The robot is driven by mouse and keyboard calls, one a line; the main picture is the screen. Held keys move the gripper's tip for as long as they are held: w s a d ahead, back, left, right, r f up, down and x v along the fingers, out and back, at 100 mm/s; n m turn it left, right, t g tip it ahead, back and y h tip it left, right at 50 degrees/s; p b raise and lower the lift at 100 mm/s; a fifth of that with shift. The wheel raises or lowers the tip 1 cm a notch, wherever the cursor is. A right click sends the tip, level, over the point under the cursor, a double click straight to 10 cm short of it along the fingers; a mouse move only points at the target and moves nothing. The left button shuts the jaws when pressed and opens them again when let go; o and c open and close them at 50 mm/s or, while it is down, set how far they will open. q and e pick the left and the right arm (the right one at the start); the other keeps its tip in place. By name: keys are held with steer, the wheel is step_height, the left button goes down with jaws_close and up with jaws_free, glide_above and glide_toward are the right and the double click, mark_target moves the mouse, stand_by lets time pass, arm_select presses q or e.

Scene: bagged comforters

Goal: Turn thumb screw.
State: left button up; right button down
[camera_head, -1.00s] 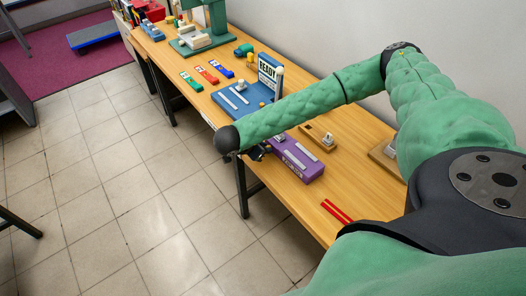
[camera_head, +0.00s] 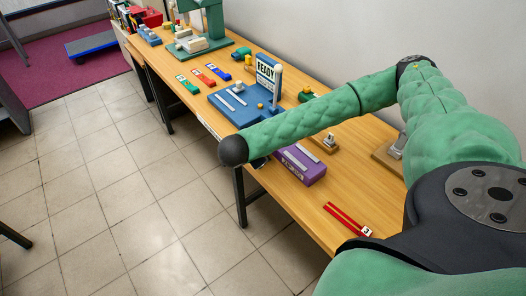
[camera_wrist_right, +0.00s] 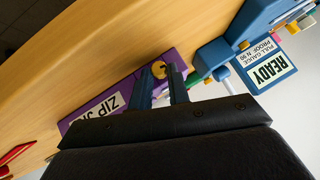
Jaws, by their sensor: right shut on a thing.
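A brass thumb screw (camera_wrist_right: 159,69) sits on the purple box (camera_wrist_right: 101,106), which carries a "ZIP J…" label in the right wrist view. My right gripper (camera_wrist_right: 161,76) has its two blue-grey fingers pointing at the box, shut on the thumb screw at their tips. The fingers partly cover the screw, so its turn angle is hard to read. In the head view the purple box (camera_head: 303,166) lies at the table's front edge, partly behind my right arm. My left gripper is in neither view.
A blue fixture (camera_head: 232,104) with a "READY" sign (camera_head: 267,70) stands beyond the purple box; it also shows close by in the right wrist view (camera_wrist_right: 224,55). Red strips (camera_head: 345,218) lie nearer on the wooden table (camera_head: 310,207). A wall runs along the table's back.

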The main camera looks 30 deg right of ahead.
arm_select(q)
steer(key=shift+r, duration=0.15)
arm_select(e)
steer(key=c, duration=1.3)
jaws_free()
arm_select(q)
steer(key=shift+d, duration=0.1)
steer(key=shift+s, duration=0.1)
arm_select(e)
steer(key=shift+a+r, duration=0.1)
steer(key=shift+a, duration=0.05)
steer(key=shift+s+a+r, duration=0.1)
steer(key=shift+s+a, duration=0.05)
steer(key=shift+a, duration=0.05)
steer(key=shift+b+v, duration=0.45)
steer(key=shift+v, duration=2.6)
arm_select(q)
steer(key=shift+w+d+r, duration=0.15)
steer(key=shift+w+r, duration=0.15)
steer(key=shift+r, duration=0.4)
arm_select(e)
steer(key=shift+s+a+r, duration=0.1)
steer(key=shift+a+r, duration=0.15)
steer(key=shift+r, duration=0.15)
